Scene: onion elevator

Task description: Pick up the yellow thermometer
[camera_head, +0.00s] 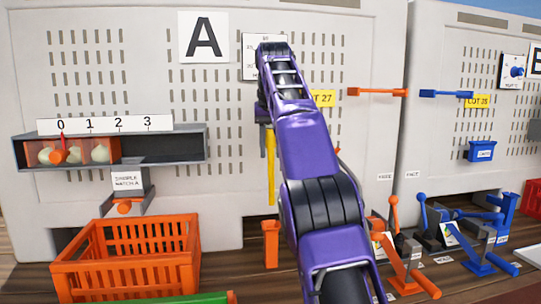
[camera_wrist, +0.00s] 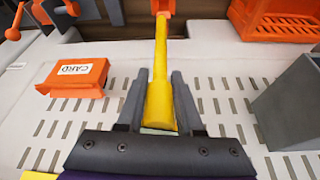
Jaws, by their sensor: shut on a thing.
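The yellow thermometer (camera_head: 270,168) hangs upright in the head view, just left of my purple arm. Its lower end is a little above an orange upright holder (camera_head: 271,243). In the wrist view the thermometer (camera_wrist: 160,75) runs between the two grey fingers of my gripper (camera_wrist: 160,100), which is shut on its thick end. Its thin end points toward the orange holder (camera_wrist: 162,8). In the head view my gripper (camera_head: 266,118) is partly hidden by my arm.
An orange crate (camera_head: 128,260) stands at lower left, below a shelf (camera_head: 165,147) holding onions. Orange levers (camera_head: 408,265) and blue levers (camera_head: 480,262) stand at right. An orange CARD box (camera_wrist: 75,77) is on the slotted panel (camera_head: 225,90) behind.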

